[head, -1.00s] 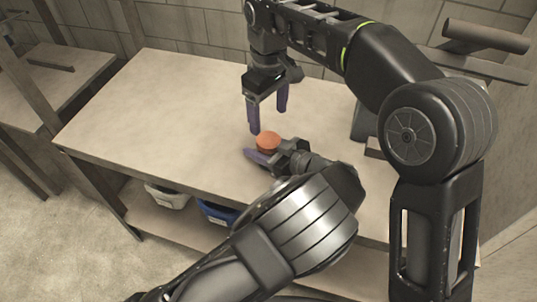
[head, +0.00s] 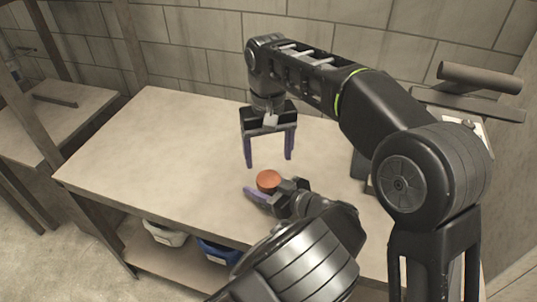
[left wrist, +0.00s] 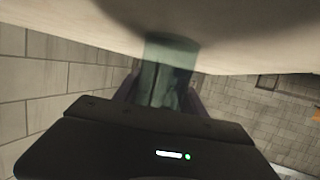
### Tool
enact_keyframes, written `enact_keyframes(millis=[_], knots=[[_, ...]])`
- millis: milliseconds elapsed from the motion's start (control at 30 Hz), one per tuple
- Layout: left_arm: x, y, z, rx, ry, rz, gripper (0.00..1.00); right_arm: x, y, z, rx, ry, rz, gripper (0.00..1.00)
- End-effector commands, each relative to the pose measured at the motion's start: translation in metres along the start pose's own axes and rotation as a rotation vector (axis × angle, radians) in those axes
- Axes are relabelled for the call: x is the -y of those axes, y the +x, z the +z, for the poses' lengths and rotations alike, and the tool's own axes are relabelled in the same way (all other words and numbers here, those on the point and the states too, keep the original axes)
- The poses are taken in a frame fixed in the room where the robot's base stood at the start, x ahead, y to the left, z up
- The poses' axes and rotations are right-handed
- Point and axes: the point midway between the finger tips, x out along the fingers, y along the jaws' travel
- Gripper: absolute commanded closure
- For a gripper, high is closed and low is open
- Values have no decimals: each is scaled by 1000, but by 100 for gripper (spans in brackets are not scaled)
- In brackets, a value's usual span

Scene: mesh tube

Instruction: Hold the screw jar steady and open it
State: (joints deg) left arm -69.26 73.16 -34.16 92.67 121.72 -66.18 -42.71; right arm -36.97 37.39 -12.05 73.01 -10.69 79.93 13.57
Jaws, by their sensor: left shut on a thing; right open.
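The screw jar's round orange-brown lid (head: 269,180) faces up over the table near its front edge. The jar's body is mostly hidden in the head view; in the left wrist view a translucent greenish jar body (left wrist: 170,60) shows between my fingers. My left gripper (head: 272,192) is shut on the jar from the side, below the lid; one purple finger shows to the left of it. My right gripper (head: 268,162) points down just behind and above the lid in the picture. It is open and empty, its two purple fingers wide apart and clear of the lid.
The wooden table (head: 150,150) is bare to the left. Below it, a white bin (head: 166,234) and a blue bin (head: 218,252) stand on a lower shelf. A block wall (head: 200,50) rises behind. A dark stand (head: 361,150) is at the right.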

Motion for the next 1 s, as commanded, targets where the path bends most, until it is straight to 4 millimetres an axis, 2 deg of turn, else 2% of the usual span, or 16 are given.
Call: enact_keyframes(millis=[700,900,1000], knots=[[0,0,0,0,0,0,100,0,0,0,-1,1941,0,26],[0,0,0,0,0,0,100,0,-1,0,-3,2354,-4,26],[0,0,0,0,0,0,100,0,-1,0,-3,2475,-6,26]])
